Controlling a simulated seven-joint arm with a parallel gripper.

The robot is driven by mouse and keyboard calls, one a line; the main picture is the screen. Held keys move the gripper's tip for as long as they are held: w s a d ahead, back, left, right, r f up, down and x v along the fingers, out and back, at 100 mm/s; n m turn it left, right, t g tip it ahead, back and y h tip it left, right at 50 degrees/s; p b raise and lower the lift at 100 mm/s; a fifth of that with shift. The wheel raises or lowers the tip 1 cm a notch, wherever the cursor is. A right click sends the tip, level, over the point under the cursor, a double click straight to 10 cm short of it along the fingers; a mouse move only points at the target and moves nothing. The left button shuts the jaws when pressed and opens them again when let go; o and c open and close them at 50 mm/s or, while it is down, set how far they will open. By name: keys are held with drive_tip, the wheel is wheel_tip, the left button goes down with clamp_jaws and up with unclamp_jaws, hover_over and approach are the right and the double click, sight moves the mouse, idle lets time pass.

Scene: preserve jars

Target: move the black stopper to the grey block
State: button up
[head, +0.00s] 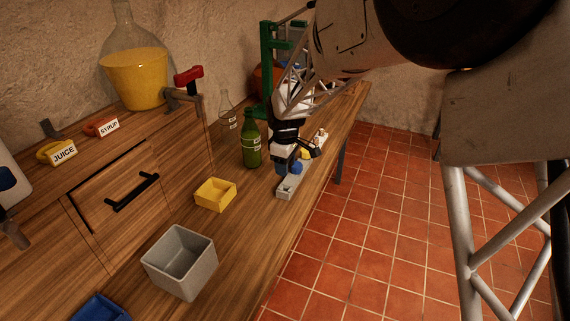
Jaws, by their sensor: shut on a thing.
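The grey block (287,192) is a long low bar along the table's right edge, with a dark hole showing at its near end. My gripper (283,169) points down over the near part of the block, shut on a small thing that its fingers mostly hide. I cannot make out the thing's colour or whether it touches the block. The black stopper does not show clearly anywhere else. A round blue stopper (296,168) is at the block just right of my fingers. A yellow one (305,154) shows farther back, partly hidden by my gripper.
A green bottle (251,147) stands close left of my gripper, with a clear bottle (227,115) behind it. A green stand (267,65) rises behind. A yellow box (215,194) and an open grey bin (181,284) stand nearer. The table between is clear.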

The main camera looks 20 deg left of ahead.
sight(285, 182)
drive_tip(key=shift+f, duration=2.8)
drive_tip(key=shift+f, duration=0.85)
drive_tip(key=o, duration=0.9)
drive_tip(key=shift+r, duration=0.1)
drive_tip(key=shift+r, duration=3.85)
drive_tip(key=shift+d, duration=0.1)
